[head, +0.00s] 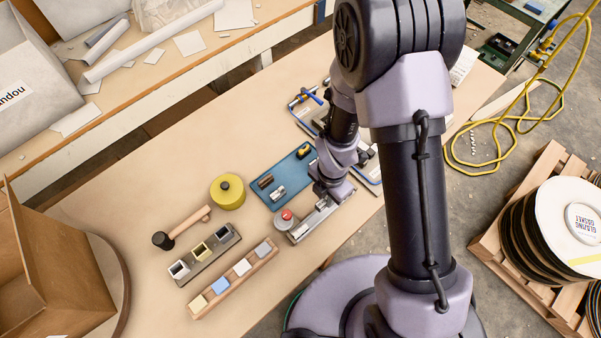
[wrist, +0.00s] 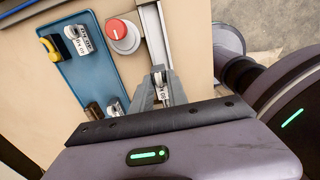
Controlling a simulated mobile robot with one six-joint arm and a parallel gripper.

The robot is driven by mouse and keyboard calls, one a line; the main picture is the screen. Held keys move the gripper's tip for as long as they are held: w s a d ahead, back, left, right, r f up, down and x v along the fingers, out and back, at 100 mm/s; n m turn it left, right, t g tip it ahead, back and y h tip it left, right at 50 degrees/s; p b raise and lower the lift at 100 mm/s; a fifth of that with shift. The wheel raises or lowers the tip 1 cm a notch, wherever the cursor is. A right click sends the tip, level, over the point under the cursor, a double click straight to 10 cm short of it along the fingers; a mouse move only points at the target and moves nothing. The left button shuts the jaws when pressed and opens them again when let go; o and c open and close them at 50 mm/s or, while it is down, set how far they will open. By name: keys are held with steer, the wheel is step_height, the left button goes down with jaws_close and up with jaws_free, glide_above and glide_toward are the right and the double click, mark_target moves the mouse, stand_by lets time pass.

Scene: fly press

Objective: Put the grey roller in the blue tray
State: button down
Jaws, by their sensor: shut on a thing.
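The blue tray (head: 266,194) lies on the bench, left of my gripper (head: 326,194) in the head view. In the wrist view the tray (wrist: 75,85) fills the left side. It holds a yellow-and-black piece (wrist: 50,47), grey marked pieces (wrist: 79,40) and a dark brown piece (wrist: 94,111). In the wrist view my gripper (wrist: 162,90) is shut on a small grey piece (wrist: 162,95), seemingly the grey roller, and is outside the tray. The fingers hide most of it. It sits at the near end of a grey metal channel (wrist: 155,35); whether it touches the channel is unclear.
A red-topped round knob (head: 286,215) stands beside the grey metal fixture (head: 312,226). A yellow round tin (head: 228,192), a hammer (head: 180,229) and two racks of blocks (head: 210,256) are farther left. Another blue-edged tray (head: 305,104) lies behind.

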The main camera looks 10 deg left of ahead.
steer(key=w+a, duration=0.2)
steer(key=w, duration=0.1)
steer(key=w+a+f+b, duration=0.1)
steer(key=w+a, duration=0.4)
steer(key=a, duration=0.1)
steer(key=shift+w+a+f, duration=0.1)
steer(key=shift+w+f, duration=0.05)
steer(key=shift+w, duration=0.25)
steer(key=shift+w+a+f+b, duration=0.15)
steer(key=shift+a+f+b, duration=0.1)
steer(key=shift+b, duration=0.1)
steer(key=shift+d+f+b, duration=0.1)
steer(key=shift+f+b, duration=0.55)
steer(key=shift+f, duration=1)
steer(key=c, duration=1.3)
jaws_free()
steer(key=shift+r, duration=0.1)
